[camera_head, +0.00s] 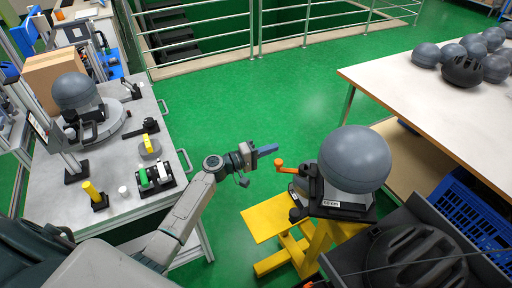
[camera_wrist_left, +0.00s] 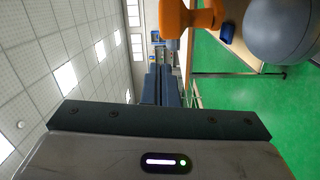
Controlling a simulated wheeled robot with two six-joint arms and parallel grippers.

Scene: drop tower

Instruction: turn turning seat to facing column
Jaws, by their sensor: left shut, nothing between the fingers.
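A large grey ball-shaped headform (camera_head: 354,158) sits in a black seat (camera_head: 342,204) with a white label, on a yellow stand (camera_head: 300,243). An orange crank handle (camera_head: 284,168) sticks out left from the seat. I take this seat to be the turning seat. My left gripper (camera_head: 266,151) is shut and empty, just left of and above the orange handle, seemingly apart from it. In the left wrist view, the shut fingers (camera_wrist_left: 163,86) point ahead, with the orange handle (camera_wrist_left: 190,18) and grey ball (camera_wrist_left: 280,28) to the upper right. My right gripper is not in view.
The left bench (camera_head: 52,186) carries an upright column (camera_head: 60,148), another grey ball (camera_head: 76,92) and small fixtures. A black bin (camera_head: 425,235) stands front right. Green floor is clear in the middle, with railings behind.

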